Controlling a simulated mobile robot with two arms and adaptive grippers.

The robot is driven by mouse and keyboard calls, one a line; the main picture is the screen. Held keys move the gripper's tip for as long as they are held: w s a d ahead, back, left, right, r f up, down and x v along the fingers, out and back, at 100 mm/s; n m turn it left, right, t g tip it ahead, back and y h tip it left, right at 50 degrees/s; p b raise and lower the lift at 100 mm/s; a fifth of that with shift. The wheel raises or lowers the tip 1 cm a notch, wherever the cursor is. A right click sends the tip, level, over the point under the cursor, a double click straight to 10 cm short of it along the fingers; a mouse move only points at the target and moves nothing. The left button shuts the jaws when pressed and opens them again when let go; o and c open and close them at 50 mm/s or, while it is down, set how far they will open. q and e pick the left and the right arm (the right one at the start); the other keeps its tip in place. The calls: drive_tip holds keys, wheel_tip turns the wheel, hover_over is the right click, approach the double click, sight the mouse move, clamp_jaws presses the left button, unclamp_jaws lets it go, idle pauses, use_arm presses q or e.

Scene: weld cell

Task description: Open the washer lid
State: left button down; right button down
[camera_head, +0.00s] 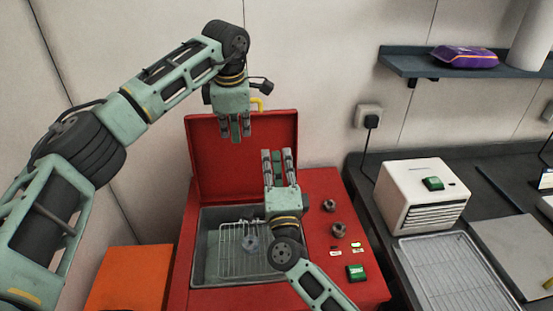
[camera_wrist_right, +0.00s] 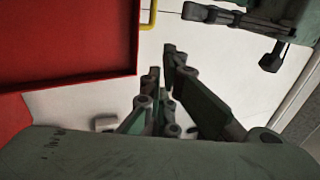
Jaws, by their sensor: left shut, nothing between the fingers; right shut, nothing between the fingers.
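The red washer (camera_head: 352,212) stands in the middle of the head view. Its red lid (camera_head: 205,160) is upright at the back, and the basin with a wire rack (camera_head: 230,255) is uncovered. A yellow handle (camera_head: 257,103) shows at the lid's top edge. My left gripper (camera_head: 236,138) is shut and empty, in front of the lid's upper part. My right gripper (camera_head: 278,155) is shut and empty, above the basin and in front of the lid's right side. The right wrist view shows the lid (camera_wrist_right: 70,45) and the right fingers (camera_wrist_right: 160,85). Whether either gripper touches the lid I cannot tell.
Knobs (camera_head: 338,230) and a green switch (camera_head: 356,272) are on the washer's right panel. A white box (camera_head: 425,195) and a wire tray (camera_head: 455,275) are on the right counter. A shelf (camera_head: 420,66) is on the wall. An orange surface (camera_head: 130,280) is at left.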

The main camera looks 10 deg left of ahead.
idle(0.3)
drive_tip(key=shift+x, duration=1.1)
drive_tip(key=shift+s, duration=0.15)
use_arm(q)
drive_tip(key=c, duration=2.5)
unclamp_jaws()
drive_tip(key=o, duration=0.7)
